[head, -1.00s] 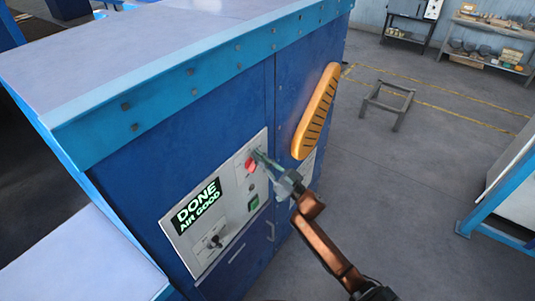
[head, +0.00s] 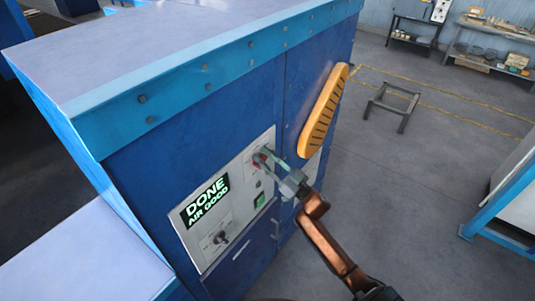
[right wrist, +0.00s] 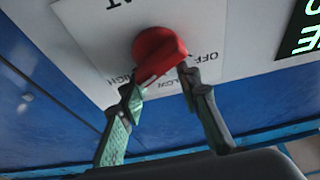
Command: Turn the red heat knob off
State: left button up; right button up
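The red heat knob (head: 258,158) is on the pale control panel (head: 201,246) of the blue dryer. In the right wrist view the red knob (right wrist: 158,50) has HIGH, LOW and OFF lettering around it, partly hidden by my fingers. A pale line shows on its lower edge; I cannot tell its exact setting. My right gripper (head: 265,159) is at the knob. Its fingers are apart, with the tips (right wrist: 157,82) at either side of the knob's lower part. Firm contact is not clear. My left gripper is not in view.
The display (head: 205,199) reads DONE AIR GOOD. A green switch (head: 259,201) and a black knob (head: 220,238) are on the panel. Grey floor (head: 400,190) is open to the right.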

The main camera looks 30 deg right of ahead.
jog(key=shift+a, duration=0.35)
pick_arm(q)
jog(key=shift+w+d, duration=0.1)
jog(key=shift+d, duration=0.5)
pick_arm(e)
jog(key=shift+d, duration=0.1)
